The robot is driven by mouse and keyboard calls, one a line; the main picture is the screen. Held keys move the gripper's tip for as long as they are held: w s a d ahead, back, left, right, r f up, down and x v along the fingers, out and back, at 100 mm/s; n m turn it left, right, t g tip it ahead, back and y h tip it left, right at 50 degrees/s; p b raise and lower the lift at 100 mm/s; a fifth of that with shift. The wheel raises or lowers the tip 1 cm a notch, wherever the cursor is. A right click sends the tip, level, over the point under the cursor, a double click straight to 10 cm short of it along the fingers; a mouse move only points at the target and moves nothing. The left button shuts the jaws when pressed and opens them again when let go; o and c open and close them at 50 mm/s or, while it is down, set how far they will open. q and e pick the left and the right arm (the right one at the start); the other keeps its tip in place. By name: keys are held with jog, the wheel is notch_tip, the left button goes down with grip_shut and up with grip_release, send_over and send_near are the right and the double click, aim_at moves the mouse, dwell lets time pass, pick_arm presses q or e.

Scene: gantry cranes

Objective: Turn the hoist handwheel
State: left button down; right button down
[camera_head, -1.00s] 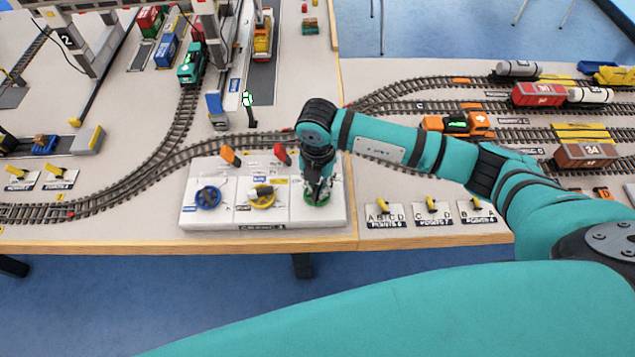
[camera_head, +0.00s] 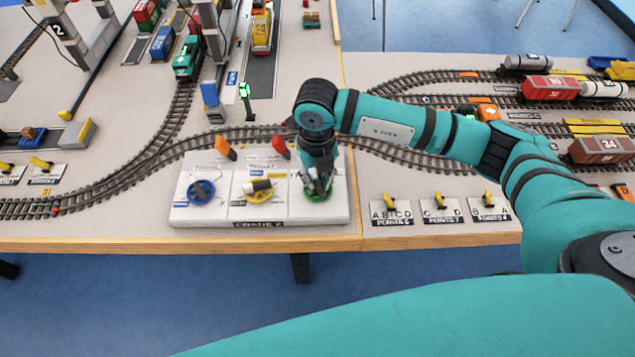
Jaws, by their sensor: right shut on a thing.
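A white control panel (camera_head: 190,214) near the table's front edge carries a blue handwheel (camera_head: 201,191), a yellow handwheel (camera_head: 259,197) and a green handwheel (camera_head: 319,196). The labels are too small to tell which one is the hoist's. My right gripper (camera_head: 319,187) points down at the green wheel, at the panel's right end, and is shut on it. The fingers and wrist hide much of this wheel. My left gripper is not in view.
Track (camera_head: 150,165) curves behind the panel. Small yellow point levers (camera_head: 440,200) stand to its right. A signal with a green light (camera_head: 244,90) stands farther back.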

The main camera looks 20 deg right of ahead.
aim_at(316, 180)
jog(key=n+b, duration=0.3)
jog(key=shift+f, duration=0.15)
jog(key=shift+a+n+b, duration=0.1)
jog(key=shift+n+b, duration=1.15)
jog(key=shift+n, duration=0.25)
jog(key=shift+r, duration=0.25)
jog(key=c, duration=1.4)
grip_release()
jog(key=shift+o, duration=0.2)
notch_tip(316, 180, up, 12)
